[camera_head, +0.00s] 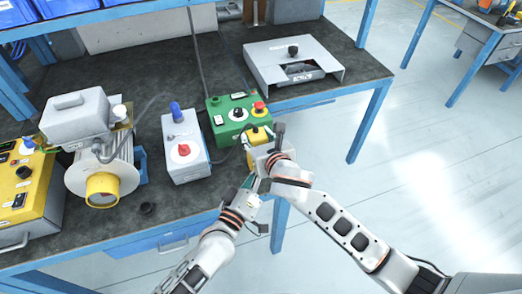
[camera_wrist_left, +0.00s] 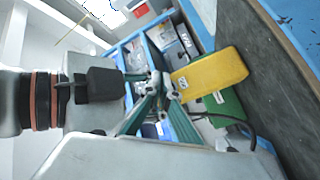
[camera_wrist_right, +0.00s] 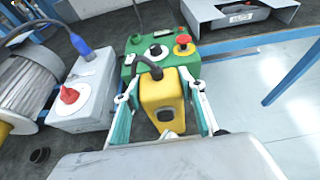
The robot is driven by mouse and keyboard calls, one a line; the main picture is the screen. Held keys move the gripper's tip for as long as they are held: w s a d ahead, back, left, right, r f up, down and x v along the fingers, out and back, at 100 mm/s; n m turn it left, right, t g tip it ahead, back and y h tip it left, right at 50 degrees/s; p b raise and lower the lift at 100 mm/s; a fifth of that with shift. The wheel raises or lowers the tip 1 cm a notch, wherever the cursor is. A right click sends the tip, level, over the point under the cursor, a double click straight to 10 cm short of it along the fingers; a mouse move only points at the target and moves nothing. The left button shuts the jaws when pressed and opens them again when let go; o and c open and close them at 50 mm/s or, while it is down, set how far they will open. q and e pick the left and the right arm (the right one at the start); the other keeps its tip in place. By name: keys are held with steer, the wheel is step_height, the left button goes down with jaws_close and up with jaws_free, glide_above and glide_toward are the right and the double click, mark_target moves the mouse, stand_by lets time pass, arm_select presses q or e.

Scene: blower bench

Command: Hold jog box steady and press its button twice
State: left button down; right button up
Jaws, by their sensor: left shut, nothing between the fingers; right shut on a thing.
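The yellow jog box (camera_wrist_right: 160,92) is between the fingers of my right gripper (camera_wrist_right: 163,108), which is shut on it. A dark round button (camera_wrist_right: 166,114) shows on its near face in the right wrist view. The box also shows in the head view (camera_head: 257,136), partly hidden by my right gripper (camera_head: 262,148), and in the left wrist view (camera_wrist_left: 212,75). My left gripper (camera_wrist_left: 155,88) is shut and empty, its fingertips close beside one end of the box. I cannot tell whether they touch it. In the head view my left gripper (camera_head: 250,182) is just below the right one.
A green control box (camera_head: 232,118) with a red emergency button stands behind the jog box. A grey box (camera_head: 185,150) with a red knob and a blower (camera_head: 100,165) stand to the left. A grey metal housing (camera_head: 290,65) sits at the back right. A dark cable runs to the jog box.

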arm_select(q)
steer(key=shift+s+d, duration=0.25)
steer(key=shift+s, duration=0.5)
steer(key=shift+s+d, duration=0.25)
steer(key=shift+s, duration=0.55)
steer(key=shift+s+d, duration=0.25)
steer(key=shift+s, duration=0.5)
stand_by(0.7)
steer(key=s, duration=0.1)
steer(key=s+d, duration=0.1)
steer(key=s, duration=0.1)
steer(key=shift+s+d, duration=0.1)
steer(key=shift+s, duration=0.2)
steer(key=w+a, duration=0.2)
steer(key=w, duration=0.6)
steer(key=shift+w+a, duration=0.2)
steer(key=shift+a, duration=0.2)
steer(key=shift+w, duration=0.15)
stand_by(1.2)
steer(key=shift+w+a, duration=0.1)
steer(key=shift+w, duration=0.15)
